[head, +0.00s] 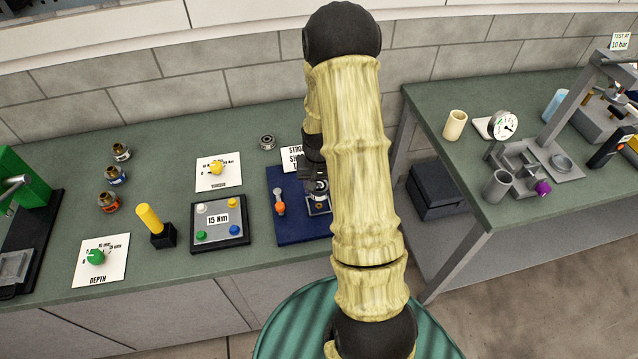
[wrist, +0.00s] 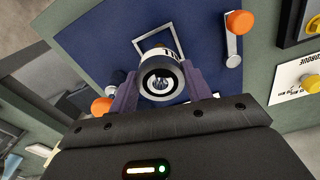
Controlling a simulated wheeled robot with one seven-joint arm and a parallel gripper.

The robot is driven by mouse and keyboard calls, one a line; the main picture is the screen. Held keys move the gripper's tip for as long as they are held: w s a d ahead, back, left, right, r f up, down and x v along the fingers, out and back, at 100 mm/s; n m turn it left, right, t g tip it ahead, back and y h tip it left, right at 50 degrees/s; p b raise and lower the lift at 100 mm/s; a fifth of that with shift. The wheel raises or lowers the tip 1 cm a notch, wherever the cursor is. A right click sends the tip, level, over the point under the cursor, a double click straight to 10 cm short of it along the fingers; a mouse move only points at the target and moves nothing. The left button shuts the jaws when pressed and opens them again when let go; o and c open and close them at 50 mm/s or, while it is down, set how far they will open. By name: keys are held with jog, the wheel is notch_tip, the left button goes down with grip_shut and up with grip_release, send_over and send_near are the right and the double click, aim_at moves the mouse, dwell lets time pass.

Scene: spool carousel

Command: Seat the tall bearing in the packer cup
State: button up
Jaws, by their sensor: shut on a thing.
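In the wrist view, my gripper (wrist: 160,88) is shut on a short cylinder with a pale body, dark marks and a dark ring at its end, which looks like the tall bearing (wrist: 158,66). It is over the navy board (wrist: 100,45), in front of a white square outline (wrist: 140,42). The packer cup is not clearly visible; I cannot tell whether the bearing is inside or above it. In the head view, my gripper (head: 318,188) is low over the navy board (head: 287,228), partly hidden by my arm.
An orange-knobbed lever (head: 279,206) is on the board's left. A separate metal bearing (head: 267,142) stands behind it. A second bench (head: 470,205) is at right, across a gap.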

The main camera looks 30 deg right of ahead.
aim_at(319, 193)
jog(key=shift+f+b, duration=1.15)
jog(key=shift+f, duration=0.7)
jog(key=shift+w, duration=0.1)
jog(key=shift+d, duration=0.15)
dwell(0.5)
jog(key=shift+f+b, duration=0.75)
jog(key=shift+f, duration=0.3)
jog(key=o, duration=1.5)
jog(key=shift+c, duration=0.2)
